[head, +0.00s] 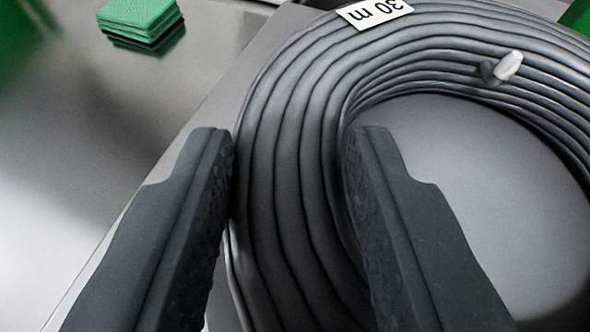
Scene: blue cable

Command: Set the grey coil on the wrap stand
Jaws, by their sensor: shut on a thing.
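The grey coil (291,165) fills the middle and right of the head view, a thick ring of cable lying flat. A white tag reading "30 m" (374,11) sits on its far side, upside down to me. A pale cable end (508,66) sticks up from the ring at the upper right. My gripper (290,150) is shut on the near left part of the ring, one finger outside it and one in its open middle. The ring's right and lower parts run out of view. I cannot tell whether the flat grey surface (480,170) inside the ring is the wrap stand.
A small stack of green pads (140,20) lies on the shiny grey surface (75,130) at the upper left. The edge of the surface under the coil runs diagonally along the left. Blurred green shapes show at the top corners. The shiny surface is otherwise clear.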

